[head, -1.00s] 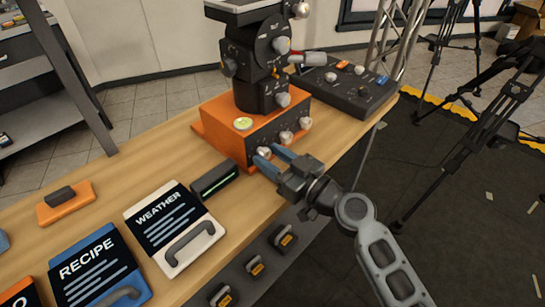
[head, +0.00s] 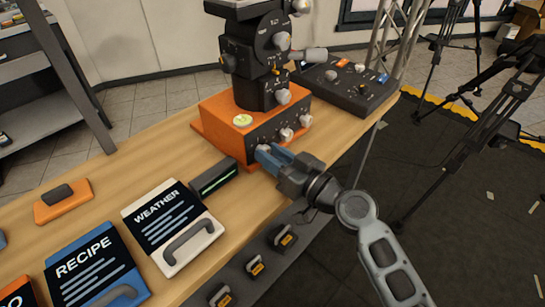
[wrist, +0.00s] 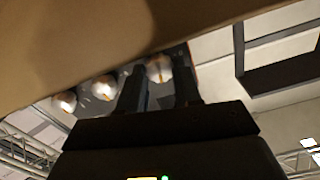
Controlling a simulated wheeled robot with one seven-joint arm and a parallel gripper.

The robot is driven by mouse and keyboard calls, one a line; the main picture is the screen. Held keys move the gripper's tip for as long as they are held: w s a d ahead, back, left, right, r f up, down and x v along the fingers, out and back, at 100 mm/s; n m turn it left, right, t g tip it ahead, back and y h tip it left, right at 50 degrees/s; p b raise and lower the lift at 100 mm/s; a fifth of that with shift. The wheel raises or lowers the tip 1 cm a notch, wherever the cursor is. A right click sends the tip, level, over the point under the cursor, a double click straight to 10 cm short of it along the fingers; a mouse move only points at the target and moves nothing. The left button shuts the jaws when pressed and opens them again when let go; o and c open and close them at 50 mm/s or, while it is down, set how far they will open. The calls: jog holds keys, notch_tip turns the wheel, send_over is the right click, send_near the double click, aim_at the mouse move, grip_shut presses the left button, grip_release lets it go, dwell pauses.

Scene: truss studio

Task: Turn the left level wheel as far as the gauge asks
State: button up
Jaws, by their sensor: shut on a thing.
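The orange base (head: 228,108) of a black stand has a row of three light-coloured wheels on its front face. My gripper (head: 268,153) is shut on the left level wheel (head: 262,149), which its blue fingers partly cover. In the wrist view this wheel (wrist: 159,68) sits between my two dark fingers, and the other two wheels show to the left. The middle wheel (head: 286,134) and right wheel (head: 305,121) are free. A round yellow-green gauge (head: 243,120) lies on top of the base; its reading is too small to tell.
A black box with a green strip (head: 213,178) stands close left of the base. Cases labelled WEATHER (head: 165,216) and RECIPE (head: 88,262) lie at the front left. A control panel (head: 348,88) is behind right. Tripods (head: 490,115) stand off the table.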

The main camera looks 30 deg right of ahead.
jog(key=m+b, duration=0.1)
jog(key=m, duration=0.2)
jog(key=shift+d+f+m, duration=0.1)
jog(key=shift+m, duration=0.2)
jog(key=m, duration=0.4)
jog(key=shift+m, duration=0.3)
jog(key=m, duration=0.4)
jog(key=shift+p, duration=0.4)
jog(key=shift+f+m+p, duration=0.1)
jog(key=shift+m+p, duration=0.25)
jog(key=shift+m, duration=1.25)
jog(key=shift+d, duration=0.1)
jog(key=o, duration=1)
jog(key=shift+o, duration=0.2)
